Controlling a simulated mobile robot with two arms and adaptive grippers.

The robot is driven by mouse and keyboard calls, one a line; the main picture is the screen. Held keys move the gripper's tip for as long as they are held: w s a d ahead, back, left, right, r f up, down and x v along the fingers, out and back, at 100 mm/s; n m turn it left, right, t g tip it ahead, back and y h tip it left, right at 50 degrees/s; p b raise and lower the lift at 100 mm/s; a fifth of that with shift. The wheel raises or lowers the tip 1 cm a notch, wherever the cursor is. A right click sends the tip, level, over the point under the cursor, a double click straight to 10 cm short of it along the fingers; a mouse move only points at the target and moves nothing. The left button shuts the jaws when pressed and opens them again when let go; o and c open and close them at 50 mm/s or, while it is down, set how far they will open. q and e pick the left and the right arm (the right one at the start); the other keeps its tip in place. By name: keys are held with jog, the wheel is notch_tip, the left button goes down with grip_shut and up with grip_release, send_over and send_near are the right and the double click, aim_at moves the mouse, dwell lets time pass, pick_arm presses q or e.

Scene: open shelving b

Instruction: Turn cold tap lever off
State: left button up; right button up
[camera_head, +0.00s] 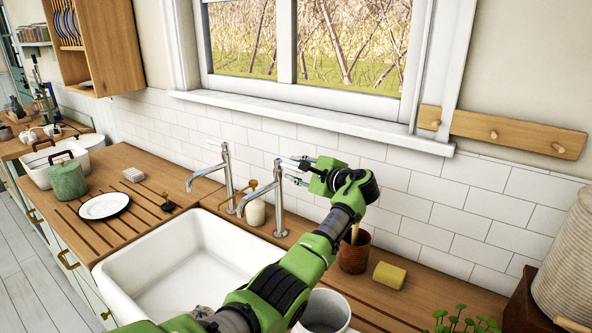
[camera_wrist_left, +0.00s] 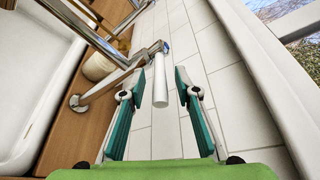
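The chrome cold tap (camera_head: 278,200) is the right one of two taps behind the sink. In the left wrist view its white lever (camera_wrist_left: 160,82) has a blue mark at its base and sticks out toward my palm. My left gripper (camera_head: 298,170) is beside the top of this tap. In the wrist view my left gripper (camera_wrist_left: 158,98) is open, with the lever between its two teal fingers and gaps visible on both sides. In the head view the lever is small and partly lost among the fingertips. My right gripper is not in view.
The other tap (camera_head: 227,175) stands to the left, with a soap bottle (camera_head: 256,207) between them. The white sink (camera_head: 130,275) lies in front. A brown cup (camera_head: 354,255) and yellow sponge (camera_head: 389,275) are right of my arm. The tiled wall (camera_head: 400,205) is close behind.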

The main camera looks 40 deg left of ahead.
pick_arm(q)
jog(key=shift+d, duration=0.1)
jog(key=v, duration=1.2)
